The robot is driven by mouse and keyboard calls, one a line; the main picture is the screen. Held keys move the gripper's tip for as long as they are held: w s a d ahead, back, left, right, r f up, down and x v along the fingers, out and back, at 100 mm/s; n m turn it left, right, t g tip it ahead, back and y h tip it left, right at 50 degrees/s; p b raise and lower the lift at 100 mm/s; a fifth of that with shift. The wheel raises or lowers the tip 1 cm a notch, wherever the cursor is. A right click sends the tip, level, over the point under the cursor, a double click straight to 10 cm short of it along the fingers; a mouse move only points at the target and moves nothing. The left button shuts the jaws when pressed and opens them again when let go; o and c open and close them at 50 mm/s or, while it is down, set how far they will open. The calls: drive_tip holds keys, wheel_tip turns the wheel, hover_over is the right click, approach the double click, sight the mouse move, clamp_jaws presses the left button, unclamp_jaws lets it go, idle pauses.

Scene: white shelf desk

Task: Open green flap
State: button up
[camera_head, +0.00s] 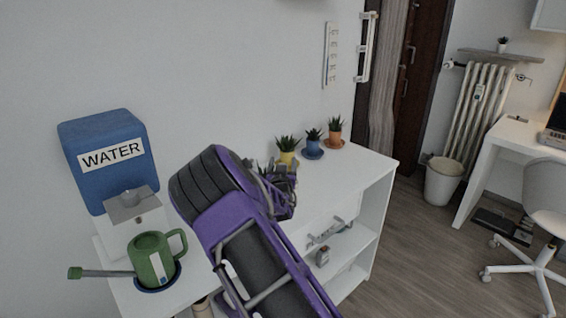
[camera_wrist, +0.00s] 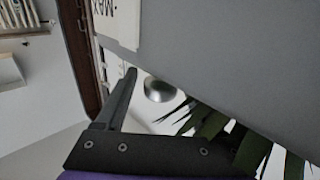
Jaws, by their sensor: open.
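No green flap can be made out in either view. My purple and black arm reaches over the white shelf desk (camera_head: 352,178), and my gripper (camera_head: 280,190) is above its top, close to the yellow potted plant (camera_head: 287,150). The gripper is open, with nothing seen between its jaws. In the wrist view one dark finger shows at the left; the other cannot be made out. Green leaves (camera_wrist: 208,122) show close to the gripper there, with a round silvery thing (camera_wrist: 160,89) beyond.
A blue WATER dispenser (camera_head: 95,130) and a green watering can (camera_head: 150,262) stand at the left. Blue (camera_head: 313,153) and orange (camera_head: 334,143) potted plants stand near the wall. A waste bin (camera_head: 443,180) and a chair (camera_head: 545,195) are at the right. Open floor lies between.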

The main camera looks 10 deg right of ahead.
drive_tip(key=shift+x, duration=0.8)
drive_tip(key=shift+c, duration=0.2)
clamp_jaws()
